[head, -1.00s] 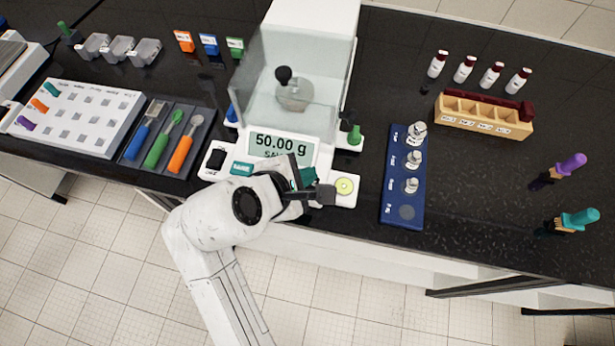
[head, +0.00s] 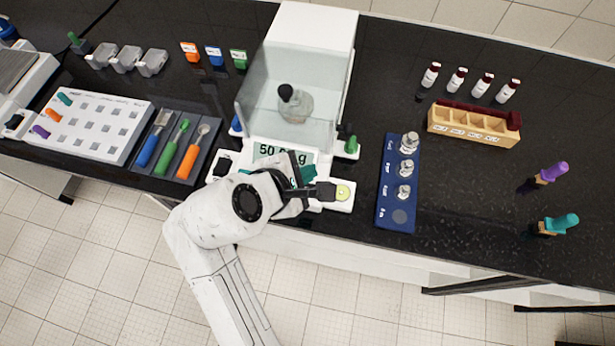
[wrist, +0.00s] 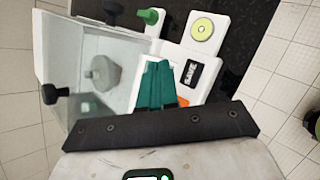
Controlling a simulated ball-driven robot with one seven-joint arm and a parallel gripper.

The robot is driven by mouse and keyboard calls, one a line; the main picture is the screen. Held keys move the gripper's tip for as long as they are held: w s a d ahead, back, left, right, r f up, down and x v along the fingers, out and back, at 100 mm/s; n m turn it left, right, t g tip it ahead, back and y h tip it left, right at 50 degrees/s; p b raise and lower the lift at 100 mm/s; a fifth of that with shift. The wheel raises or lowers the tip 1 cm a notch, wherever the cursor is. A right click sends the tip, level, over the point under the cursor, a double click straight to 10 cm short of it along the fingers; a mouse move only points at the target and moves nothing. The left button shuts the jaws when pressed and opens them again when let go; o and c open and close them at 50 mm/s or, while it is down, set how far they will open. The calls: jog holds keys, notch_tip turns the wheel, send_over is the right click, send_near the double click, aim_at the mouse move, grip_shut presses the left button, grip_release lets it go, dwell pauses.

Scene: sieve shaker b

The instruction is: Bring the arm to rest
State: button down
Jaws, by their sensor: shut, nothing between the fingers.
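My arm (head: 222,240) reaches up from the bottom over the front edge of the bench. My gripper (head: 309,174) is at the front of the balance (head: 308,28), over its front panel, and partly hides the display (head: 268,151). In the wrist view the teal fingers of my gripper (wrist: 157,85) are together and empty. Whether the fingertips touch the panel cannot be told.
A blue weight tray (head: 397,208) lies to the right, with a wooden vial rack (head: 470,121) beyond. A tool tray (head: 205,160) lies left. Open floor (head: 110,260) is in front of the bench.

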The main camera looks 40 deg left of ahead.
dwell(0.5)
jog(key=w+d+f+m, duration=0.2)
jog(key=d, duration=0.3)
jog(key=w+d+f+m+g+h+b, duration=0.1)
jog(key=w+d+f+m, duration=0.1)
jog(key=d, duration=0.3)
jog(key=w+d+f+m+h, duration=0.1)
jog(key=w+d+f+m, duration=0.1)
jog(key=d, duration=0.3)
jog(key=shift+w+d+f+m+g+b, duration=0.2)
jog(key=shift+w+d+m+g+b, duration=0.1)
jog(key=shift+w+m, duration=0.15)
jog(key=s+d+f+m+g+b, duration=0.1)
jog(key=s+d+f+m, duration=0.2)
jog(key=d, duration=0.5)
jog(key=s+d+f+m+g+h+b, duration=0.1)
jog(key=d+f+m+g, duration=0.15)
jog(key=d+m, duration=0.5)
jog(key=s+d+f+m+g, duration=0.15)
jog(key=d+f, duration=0.25)
jog(key=d, duration=0.5)
jog(key=s+d+f+m+g+y+b, duration=0.1)
jog(key=s+d+f+m+b, duration=0.1)
jog(key=s+d+m, duration=0.5)
jog(key=s+m, duration=0.3)
jog(key=s, duration=0.2)
jog(key=shift+s+f+g+y, duration=0.15)
jog(key=shift+f+g+y, duration=0.15)
jog(key=shift+f, duration=0.1)
